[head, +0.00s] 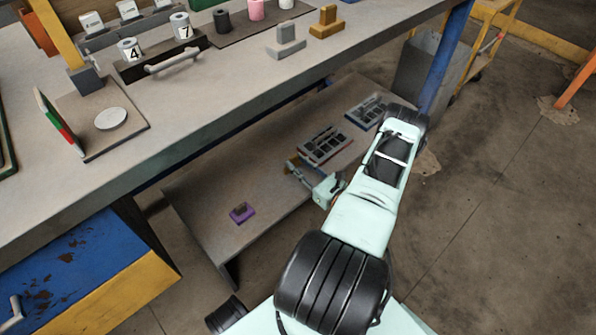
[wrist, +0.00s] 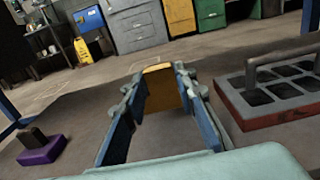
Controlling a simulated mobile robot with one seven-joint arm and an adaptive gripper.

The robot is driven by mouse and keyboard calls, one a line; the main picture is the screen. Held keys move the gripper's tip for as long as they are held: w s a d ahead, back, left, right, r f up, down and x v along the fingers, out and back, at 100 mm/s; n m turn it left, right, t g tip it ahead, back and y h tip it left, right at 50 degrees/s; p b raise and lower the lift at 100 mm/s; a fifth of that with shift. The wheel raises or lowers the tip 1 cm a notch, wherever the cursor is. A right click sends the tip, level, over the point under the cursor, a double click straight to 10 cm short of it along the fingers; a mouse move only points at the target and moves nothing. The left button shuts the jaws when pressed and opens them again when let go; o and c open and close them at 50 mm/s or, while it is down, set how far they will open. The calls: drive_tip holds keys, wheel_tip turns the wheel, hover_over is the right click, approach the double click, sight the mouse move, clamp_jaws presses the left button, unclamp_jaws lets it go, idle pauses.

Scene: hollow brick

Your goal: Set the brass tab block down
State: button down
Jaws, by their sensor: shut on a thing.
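My gripper (wrist: 158,102) is shut on the brass tab block (wrist: 160,86), which shows as a yellow-brown face between the blue finger pads in the wrist view. In the head view my gripper (head: 303,176) reaches low over the lower shelf (head: 210,190), left of the near compartment tray. The block is small and mostly hidden there. I cannot tell whether its underside touches the shelf.
The near compartment tray (head: 325,146) is close beside my gripper; another tray (head: 367,110) lies behind it. A purple block (head: 242,213) sits on the shelf. The workbench (head: 215,85) overhangs, carrying a grey block (head: 286,40) and an orange-brown block (head: 327,24).

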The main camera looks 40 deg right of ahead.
drive_tip(key=shift+f+b, duration=0.5)
drive_tip(key=shift+f, duration=1.05)
drive_tip(key=shift+f, duration=0.2)
drive_tip(key=c, duration=1.6)
unclamp_jaws()
drive_tip(key=shift+r, duration=0.2)
